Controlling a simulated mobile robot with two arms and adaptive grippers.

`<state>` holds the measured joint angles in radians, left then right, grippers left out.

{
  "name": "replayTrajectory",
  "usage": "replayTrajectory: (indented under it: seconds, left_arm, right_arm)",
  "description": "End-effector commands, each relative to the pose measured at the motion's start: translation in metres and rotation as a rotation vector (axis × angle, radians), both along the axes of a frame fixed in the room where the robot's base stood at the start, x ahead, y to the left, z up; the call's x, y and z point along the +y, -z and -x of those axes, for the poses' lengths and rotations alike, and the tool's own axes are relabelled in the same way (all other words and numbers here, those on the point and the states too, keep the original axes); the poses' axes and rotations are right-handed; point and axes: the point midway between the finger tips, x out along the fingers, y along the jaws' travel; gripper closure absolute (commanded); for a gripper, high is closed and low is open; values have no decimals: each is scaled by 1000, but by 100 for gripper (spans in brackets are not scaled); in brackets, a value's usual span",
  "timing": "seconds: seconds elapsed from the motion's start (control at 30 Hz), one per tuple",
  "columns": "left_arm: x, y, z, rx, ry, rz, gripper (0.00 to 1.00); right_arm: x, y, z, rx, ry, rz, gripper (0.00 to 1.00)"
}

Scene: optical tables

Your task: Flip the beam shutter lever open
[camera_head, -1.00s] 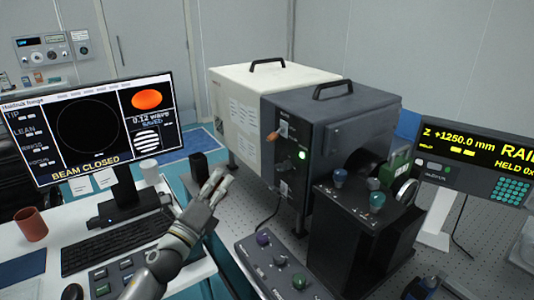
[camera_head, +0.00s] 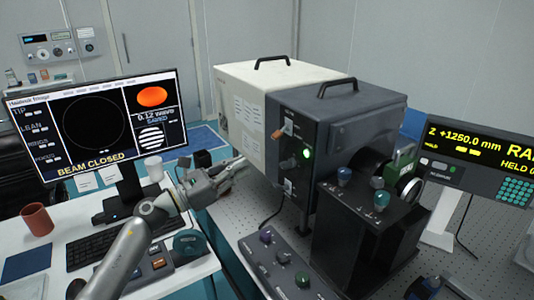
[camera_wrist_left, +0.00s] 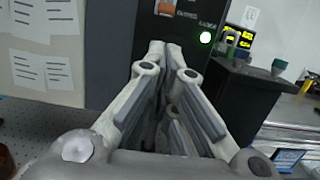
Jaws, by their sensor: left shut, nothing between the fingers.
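The beam shutter lever, with an orange handle (camera_head: 277,133), sits on the left face of the dark grey box (camera_head: 340,108). Its handle slants down to the left. In the left wrist view the orange handle (camera_wrist_left: 166,9) shows at the top edge, beyond my fingertips. My left gripper (camera_head: 243,164) is shut and empty, pointing at the panel, lower and left of the lever. In the left wrist view its fingers (camera_wrist_left: 164,47) lie together; contact with the panel cannot be judged. The monitor (camera_head: 95,125) reads BEAM CLOSED. My right gripper is not in view.
A green light (camera_head: 307,153) glows right of a dark knob (camera_head: 290,163) on the panel. A black block with knobs (camera_head: 365,225) stands at the right. A low knob console (camera_head: 285,262) lies in front. A brown cup (camera_head: 38,220) stands on the left desk.

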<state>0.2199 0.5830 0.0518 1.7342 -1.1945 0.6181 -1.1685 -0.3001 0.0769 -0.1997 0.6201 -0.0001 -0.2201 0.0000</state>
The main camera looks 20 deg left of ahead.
Motion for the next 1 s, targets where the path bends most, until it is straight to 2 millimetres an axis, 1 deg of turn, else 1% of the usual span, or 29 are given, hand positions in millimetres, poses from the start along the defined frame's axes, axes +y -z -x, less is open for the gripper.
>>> replayTrajectory:
  seconds: [0.17, 0.4, 0.6, 0.77, 1.0]
  left_arm:
    - [-11, -8, -14, -1, 1, 5, 100]
    - [-38, -17, -49, -1, 1, 7, 100]
    - [-54, -19, -70, 2, 0, 5, 100]
    - [-60, -19, -76, 1, 1, 3, 100]
    - [-60, -18, -77, 0, 0, 2, 100]
  right_arm:
    - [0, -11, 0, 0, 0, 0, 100]
    - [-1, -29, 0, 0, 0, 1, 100]
    - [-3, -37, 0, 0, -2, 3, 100]
    - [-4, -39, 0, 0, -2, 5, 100]
    - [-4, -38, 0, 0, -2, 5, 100]
